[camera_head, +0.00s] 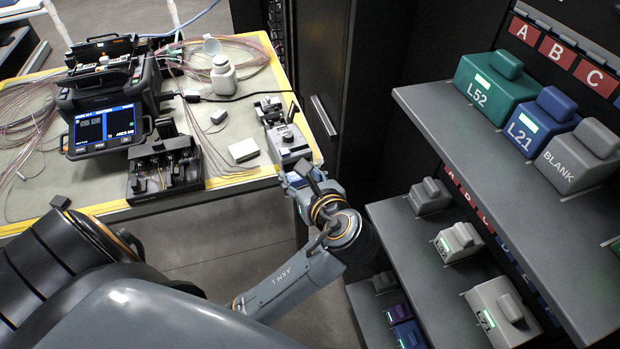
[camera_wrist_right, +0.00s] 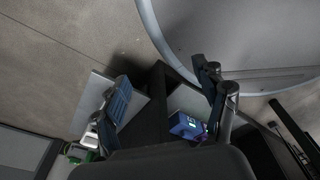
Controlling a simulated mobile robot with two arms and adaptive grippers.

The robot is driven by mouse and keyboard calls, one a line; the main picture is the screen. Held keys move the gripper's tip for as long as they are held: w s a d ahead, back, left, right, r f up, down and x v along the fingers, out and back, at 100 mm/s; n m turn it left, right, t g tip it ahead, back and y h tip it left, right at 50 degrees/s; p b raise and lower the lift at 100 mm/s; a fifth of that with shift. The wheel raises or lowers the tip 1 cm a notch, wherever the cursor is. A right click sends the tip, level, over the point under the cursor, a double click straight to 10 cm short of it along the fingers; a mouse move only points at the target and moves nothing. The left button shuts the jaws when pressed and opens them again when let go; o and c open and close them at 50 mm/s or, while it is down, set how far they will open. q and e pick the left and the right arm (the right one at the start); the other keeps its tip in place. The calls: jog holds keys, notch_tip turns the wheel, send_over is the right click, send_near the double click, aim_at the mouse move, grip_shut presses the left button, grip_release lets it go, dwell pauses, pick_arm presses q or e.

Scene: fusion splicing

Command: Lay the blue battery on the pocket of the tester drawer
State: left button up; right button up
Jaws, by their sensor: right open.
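A blue battery marked L21 (camera_head: 540,120) stands on the upper shelf between a green and a grey one. Another blue battery (camera_head: 408,334) sits on a low shelf beside a purple one. A blue battery (camera_wrist_right: 187,125) also shows small in the right wrist view, beyond my fingers. My right gripper (camera_wrist_right: 165,95) is open and empty; I cannot make it out in the head view. Whether the left fingers are shut is hidden.
The upper shelf (camera_head: 455,140) juts out over lower shelves holding grey and white batteries. The table (camera_head: 215,150) carries a splicer (camera_head: 105,90), a black tool tray (camera_head: 165,168), a white bottle (camera_head: 223,76) and loose fibres. Bare floor (camera_head: 240,235) lies in front of the table.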

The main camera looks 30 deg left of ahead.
pick_arm(q)
jog(key=w+a+f, duration=0.1)
jog(key=w+f, duration=0.1)
jog(key=w+a+f, duration=0.2)
jog(key=w+f, duration=0.1)
jog(key=w+a+f+b, duration=0.1)
jog(key=w+f, duration=0.1)
jog(key=w, duration=0.1)
jog(key=shift+w+a+f, duration=0.15)
jog(key=shift+a+f, duration=0.05)
jog(key=shift+a, duration=0.15)
jog(key=shift+w+a+f, duration=0.15)
jog(key=shift+w+f, duration=0.15)
jog(key=shift+f, duration=0.1)
notch_tip(320, 180, down, 3)
jog(key=shift+w+f+b, duration=0.1)
jog(key=shift+b, duration=0.2)
pick_arm(e)
jog(key=shift+s+d+f, duration=0.2)
jog(key=shift+s+f, duration=0.1)
jog(key=shift+f, duration=0.2)
jog(key=shift+s+d+f, duration=0.2)
jog(key=shift+s+f, duration=0.05)
jog(key=shift+f, duration=0.2)
pick_arm(q)
jog(key=shift+f, duration=0.1)
jog(key=o, duration=1.2)
jog(key=shift+f, duration=0.1)
pick_arm(e)
jog(key=shift+a, duration=0.15)
